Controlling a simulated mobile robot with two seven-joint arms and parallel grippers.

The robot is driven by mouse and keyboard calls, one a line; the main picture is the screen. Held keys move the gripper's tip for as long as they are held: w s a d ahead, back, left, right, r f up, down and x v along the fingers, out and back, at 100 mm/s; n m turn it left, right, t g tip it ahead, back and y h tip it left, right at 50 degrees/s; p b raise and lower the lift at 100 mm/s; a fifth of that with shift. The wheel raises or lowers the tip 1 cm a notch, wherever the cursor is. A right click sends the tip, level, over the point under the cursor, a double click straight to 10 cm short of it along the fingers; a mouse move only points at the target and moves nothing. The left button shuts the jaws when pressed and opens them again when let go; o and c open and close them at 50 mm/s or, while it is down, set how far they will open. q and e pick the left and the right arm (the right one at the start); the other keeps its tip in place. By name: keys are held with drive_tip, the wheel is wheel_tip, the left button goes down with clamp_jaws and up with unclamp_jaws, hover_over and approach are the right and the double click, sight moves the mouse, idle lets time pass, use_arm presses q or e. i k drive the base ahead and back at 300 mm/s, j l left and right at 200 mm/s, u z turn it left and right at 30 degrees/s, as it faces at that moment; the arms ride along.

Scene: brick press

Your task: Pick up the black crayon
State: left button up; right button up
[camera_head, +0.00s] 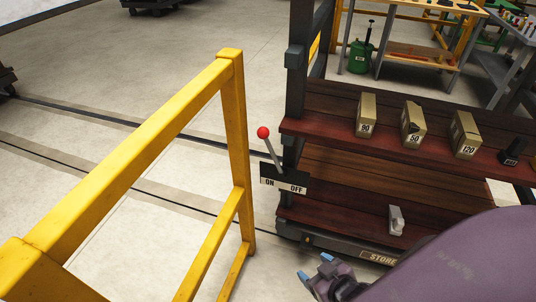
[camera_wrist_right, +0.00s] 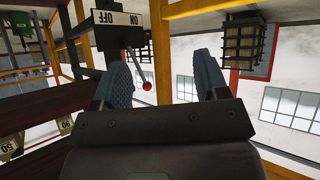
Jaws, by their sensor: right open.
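I cannot make out a black crayon in either view. My right gripper (camera_head: 315,268) is at the bottom of the head view, in front of the low shelf unit and right of the yellow rail. Its two blue fingers are apart with nothing between them. The open fingers also show in the right wrist view (camera_wrist_right: 163,78), where the red-knobbed lever stands beyond the gap. My purple right arm covers the lower right of the head view and hides part of the shelves. My left gripper is not in view.
Dark red shelves (camera_head: 345,160) hold boxes marked 90 (camera_head: 366,116), 50 (camera_head: 413,125) and 120 (camera_head: 464,136). A small dark object (camera_head: 512,151) sits right of them; a grey one (camera_head: 396,220) lies lower. A yellow rail (camera_head: 130,150) and an ON/OFF lever (camera_head: 264,133) stand left.

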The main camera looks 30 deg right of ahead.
sight(508, 156)
drive_tip(key=z, duration=2.55)
